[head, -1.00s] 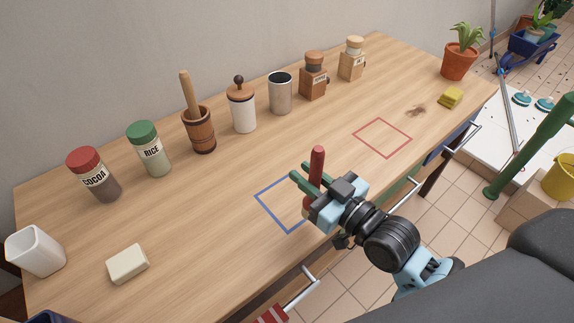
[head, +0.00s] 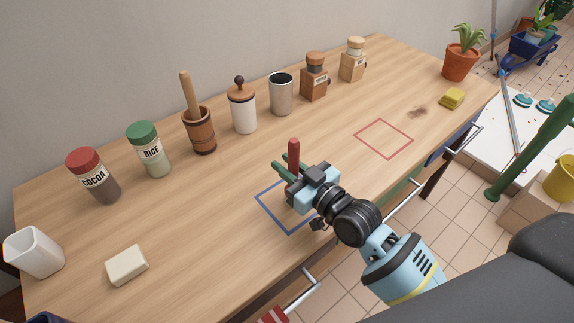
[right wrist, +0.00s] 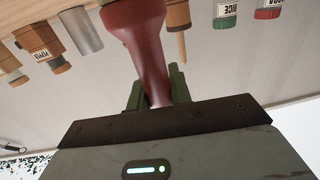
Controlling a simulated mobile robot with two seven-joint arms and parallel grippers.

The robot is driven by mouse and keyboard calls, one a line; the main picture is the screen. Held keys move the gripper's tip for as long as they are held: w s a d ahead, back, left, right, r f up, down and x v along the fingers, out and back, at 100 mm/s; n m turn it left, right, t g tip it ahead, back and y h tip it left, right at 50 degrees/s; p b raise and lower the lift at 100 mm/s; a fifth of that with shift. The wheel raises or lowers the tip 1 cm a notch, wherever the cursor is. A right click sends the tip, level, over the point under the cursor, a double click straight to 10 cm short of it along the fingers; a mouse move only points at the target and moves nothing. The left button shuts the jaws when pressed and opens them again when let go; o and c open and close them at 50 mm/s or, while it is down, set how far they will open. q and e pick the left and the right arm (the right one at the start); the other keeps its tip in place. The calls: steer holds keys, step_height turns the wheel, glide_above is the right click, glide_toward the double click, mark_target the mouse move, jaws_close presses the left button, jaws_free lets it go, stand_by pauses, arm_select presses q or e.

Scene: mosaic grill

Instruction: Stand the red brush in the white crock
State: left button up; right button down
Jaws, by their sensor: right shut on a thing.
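The red brush (head: 293,153) is held upright in my right gripper (head: 285,172), with its red handle rising above the fingers. Its lower end is hidden behind the gripper. In the right wrist view the red brush (right wrist: 146,50) stands between the green fingers (right wrist: 158,92). The white crock (head: 35,253), an open squarish cup, stands at the far left of the table, well apart from the brush. My left gripper is not in view.
A cream block (head: 127,265) lies right of the crock. A cocoa jar (head: 93,175), a rice jar (head: 149,150), a mortar with pestle (head: 199,128), a lidded canister (head: 242,110) and a metal cup (head: 281,94) line the back. The table's middle is clear.

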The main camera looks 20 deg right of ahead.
steer(key=shift+f, duration=0.1)
steer(key=c, duration=1.3)
jaws_free()
steer(key=shift+r, duration=0.2)
steer(key=shift+v, duration=6)
steer(key=shift+f, duration=0.1)
